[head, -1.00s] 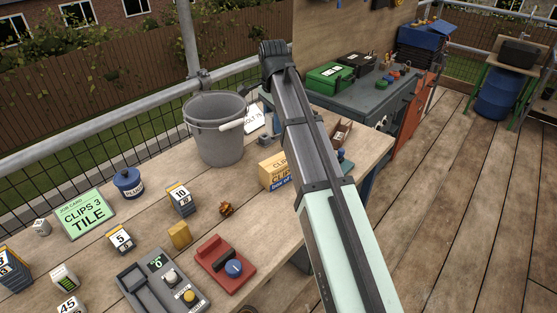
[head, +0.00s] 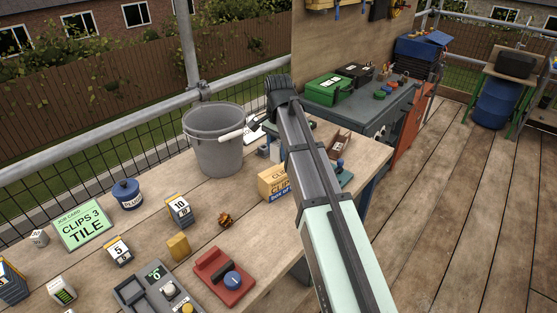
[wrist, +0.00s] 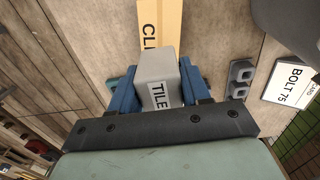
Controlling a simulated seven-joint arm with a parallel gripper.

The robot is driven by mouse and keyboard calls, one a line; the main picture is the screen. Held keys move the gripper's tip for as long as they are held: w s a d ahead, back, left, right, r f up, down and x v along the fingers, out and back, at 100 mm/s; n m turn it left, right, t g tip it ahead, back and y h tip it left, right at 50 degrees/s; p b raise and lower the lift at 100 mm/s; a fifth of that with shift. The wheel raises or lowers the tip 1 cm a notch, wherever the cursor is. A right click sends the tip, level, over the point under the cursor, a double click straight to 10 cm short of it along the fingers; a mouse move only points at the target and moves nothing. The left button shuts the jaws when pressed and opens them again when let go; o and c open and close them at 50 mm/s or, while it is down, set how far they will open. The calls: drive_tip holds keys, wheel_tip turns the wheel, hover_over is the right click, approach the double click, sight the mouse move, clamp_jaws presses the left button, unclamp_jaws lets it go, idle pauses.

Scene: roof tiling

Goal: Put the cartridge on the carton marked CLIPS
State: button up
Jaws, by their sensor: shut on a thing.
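My gripper (wrist: 157,88) is shut on a grey cartridge (wrist: 156,64) with a white label reading TILE; blue fingers press its two sides in the wrist view. The carton marked CLIPS (head: 273,184) is a yellow-orange box on the wooden bench, partly behind my arm in the head view. In the wrist view the carton (wrist: 160,22) shows just beyond the cartridge, which covers part of its lettering. I cannot tell whether the two touch. In the head view my arm hides the fingers and the cartridge.
A grey bucket (head: 214,145) stands behind the carton. A BOLT 75 card (wrist: 290,83) and a grey two-hole block (wrist: 240,77) lie beside it. A red device (head: 224,277), a yellow block (head: 178,246) and numbered boxes stand nearer.

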sight(279, 159)
drive_tip(key=shift+f, duration=2.05)
drive_tip(key=shift+f, duration=0.15)
drive_tip(key=o, duration=1.1)
drive_tip(key=shift+c, duration=0.2)
wheel_tip(279, 159, up, 12)
drive_tip(key=shift+r, duration=0.2)
